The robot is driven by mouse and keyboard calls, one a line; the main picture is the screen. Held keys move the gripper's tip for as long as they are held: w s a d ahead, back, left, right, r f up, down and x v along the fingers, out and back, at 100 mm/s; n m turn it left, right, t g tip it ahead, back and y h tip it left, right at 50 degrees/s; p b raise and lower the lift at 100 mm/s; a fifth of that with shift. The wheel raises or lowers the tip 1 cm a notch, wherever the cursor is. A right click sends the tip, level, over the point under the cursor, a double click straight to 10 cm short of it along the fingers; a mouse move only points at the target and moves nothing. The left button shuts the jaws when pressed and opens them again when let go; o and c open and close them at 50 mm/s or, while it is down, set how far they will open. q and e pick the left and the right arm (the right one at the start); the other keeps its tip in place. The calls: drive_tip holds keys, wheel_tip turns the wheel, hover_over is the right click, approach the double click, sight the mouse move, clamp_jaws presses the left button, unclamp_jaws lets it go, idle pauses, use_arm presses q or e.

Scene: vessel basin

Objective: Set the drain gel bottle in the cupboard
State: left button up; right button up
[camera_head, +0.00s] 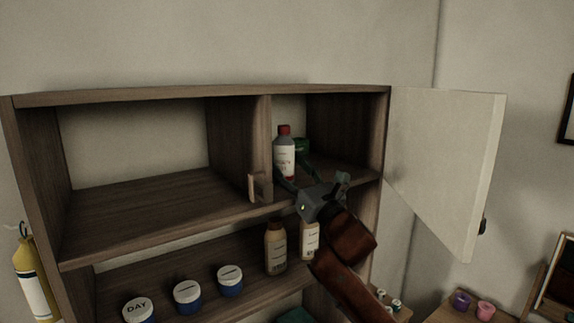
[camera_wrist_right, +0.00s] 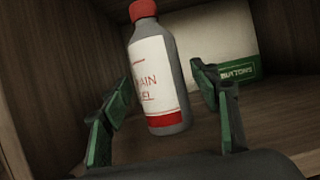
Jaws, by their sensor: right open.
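The drain gel bottle (camera_head: 284,157) is grey with a red cap and a white label. It stands upright inside the cupboard (camera_head: 345,169), the upper right compartment with its white door (camera_head: 440,165) swung open to the right. My right gripper (camera_head: 294,180) reaches into the compartment from the front. In the right wrist view the bottle (camera_wrist_right: 160,75) is between the spread green fingers of the gripper (camera_wrist_right: 160,105), with a gap on each side. The right gripper is open. My left gripper is not in view.
A green and white box labelled buttons (camera_wrist_right: 238,70) is behind the bottle in the compartment. A vertical divider (camera_head: 262,150) edges the compartment on the left. The upper left shelf (camera_head: 150,215) is empty.

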drive_tip(key=shift+r, duration=0.3)
drive_tip(key=b+v, duration=0.3)
drive_tip(key=v, duration=0.9)
